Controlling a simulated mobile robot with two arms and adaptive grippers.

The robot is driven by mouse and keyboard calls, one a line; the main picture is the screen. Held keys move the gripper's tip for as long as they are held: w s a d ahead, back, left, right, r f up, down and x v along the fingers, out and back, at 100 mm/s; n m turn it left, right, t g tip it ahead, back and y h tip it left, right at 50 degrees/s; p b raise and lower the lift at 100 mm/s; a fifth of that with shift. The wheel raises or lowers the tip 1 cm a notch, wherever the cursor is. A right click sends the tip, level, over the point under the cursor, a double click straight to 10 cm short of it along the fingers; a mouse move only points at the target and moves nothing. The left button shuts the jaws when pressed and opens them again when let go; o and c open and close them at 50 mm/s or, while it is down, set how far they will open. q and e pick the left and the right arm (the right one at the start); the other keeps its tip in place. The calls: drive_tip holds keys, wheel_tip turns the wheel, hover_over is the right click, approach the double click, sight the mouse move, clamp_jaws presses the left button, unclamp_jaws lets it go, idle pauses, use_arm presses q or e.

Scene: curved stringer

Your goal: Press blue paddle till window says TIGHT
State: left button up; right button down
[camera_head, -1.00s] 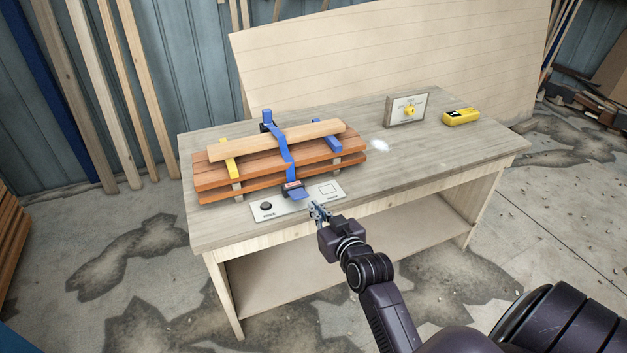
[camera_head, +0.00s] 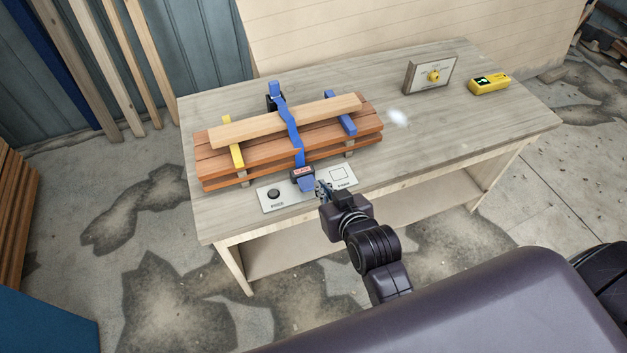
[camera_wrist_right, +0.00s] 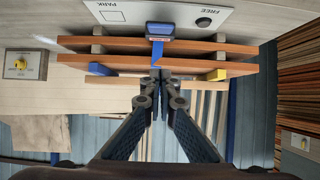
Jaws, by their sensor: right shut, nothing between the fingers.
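A blue strap (camera_head: 293,130) runs over a stack of reddish-brown boards with a lighter board on top. At its front end sits a dark buckle with a small window (camera_head: 301,171) showing red; its lettering is too small to read. The blue paddle (camera_head: 307,185) sticks out below it toward the bench's front edge. My right gripper (camera_head: 321,188) is shut and empty, just right of the paddle; contact cannot be told. In the right wrist view the shut fingers (camera_wrist_right: 158,76) point toward the stack and the buckle (camera_wrist_right: 160,31) beyond. My left gripper is out of view.
A white plate (camera_head: 343,175) with a black knob (camera_head: 274,194) and a PARK square lies at the bench front. A yellow-knobbed box (camera_head: 430,75) and a yellow device (camera_head: 489,85) stand at the back right. Bare bench top (camera_head: 440,125) lies right of the stack.

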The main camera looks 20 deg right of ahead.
drive_tip(key=w, duration=0.1)
drive_tip(key=p, duration=0.2)
hover_over(311, 190)
drive_tip(key=w, duration=0.1)
wheel_tip(311, 190, down, 5)
drive_tip(key=shift+w+f, duration=0.1)
drive_tip(key=shift+w, duration=0.05)
drive_tip(key=shift+s+f+p, duration=0.2)
drive_tip(key=shift+s+f, duration=0.05)
drive_tip(key=shift+f, duration=0.35)
drive_tip(key=shift+s+f+p, duration=0.15)
drive_tip(key=shift+s+f, duration=0.05)
drive_tip(key=shift+f, duration=0.4)
drive_tip(key=shift+s+f, duration=0.3)
drive_tip(key=shift+f, duration=0.35)
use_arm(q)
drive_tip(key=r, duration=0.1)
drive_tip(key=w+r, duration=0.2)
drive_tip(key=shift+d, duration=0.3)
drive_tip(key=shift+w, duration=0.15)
use_arm(e)
drive_tip(key=shift+w+f, duration=0.1)
